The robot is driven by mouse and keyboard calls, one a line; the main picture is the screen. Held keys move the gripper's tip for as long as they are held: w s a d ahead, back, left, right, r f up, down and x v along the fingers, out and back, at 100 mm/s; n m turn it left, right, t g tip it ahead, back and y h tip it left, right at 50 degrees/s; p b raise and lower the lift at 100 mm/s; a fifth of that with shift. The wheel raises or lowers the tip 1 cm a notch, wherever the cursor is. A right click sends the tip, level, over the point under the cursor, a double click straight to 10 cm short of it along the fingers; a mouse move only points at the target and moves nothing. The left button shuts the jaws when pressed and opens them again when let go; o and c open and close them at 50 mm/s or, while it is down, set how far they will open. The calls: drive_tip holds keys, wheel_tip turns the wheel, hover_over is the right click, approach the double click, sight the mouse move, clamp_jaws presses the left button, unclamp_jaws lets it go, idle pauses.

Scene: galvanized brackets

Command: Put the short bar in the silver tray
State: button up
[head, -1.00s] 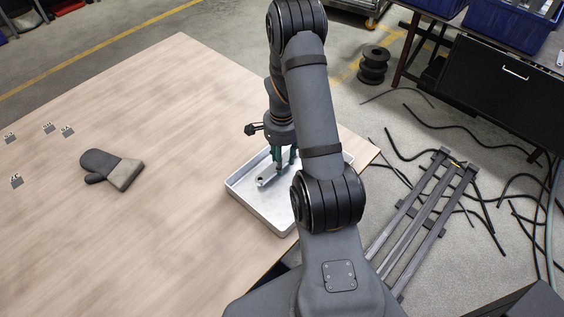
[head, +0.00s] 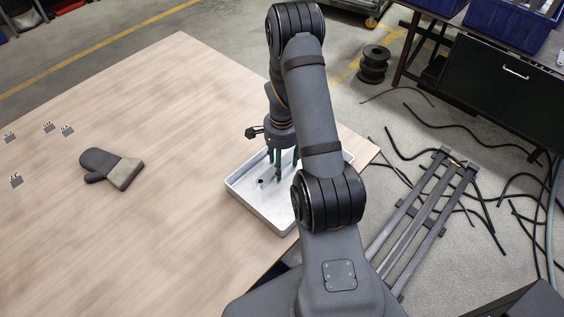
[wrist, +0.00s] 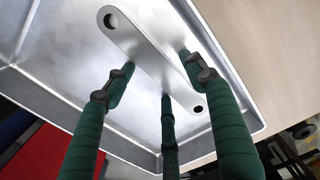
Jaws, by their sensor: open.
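The short bar (wrist: 140,45) is a flat silver strip with rounded ends and a dark hole at each end. It lies inside the silver tray (wrist: 50,60), on its floor. In the head view, the bar (head: 263,181) blends into the tray and shows mainly by one dark hole. The tray (head: 248,207) sits at the table's right edge, partly hidden by my arm. My gripper (head: 277,172) is over the tray with its green fingers spread open. In the wrist view, the fingers (wrist: 157,76) stand apart on both sides of the bar, holding nothing.
A grey oven mitt (head: 113,170) lies on the table (head: 170,100) to the left, with several small labels near the left edge. The table between mitt and tray is clear. Cables and dark rails (head: 415,220) lie on the floor at right.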

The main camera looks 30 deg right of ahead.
wheel_tip(320, 180, up, 12)
drive_tip(key=shift+r, duration=0.15)
idle(0.5)
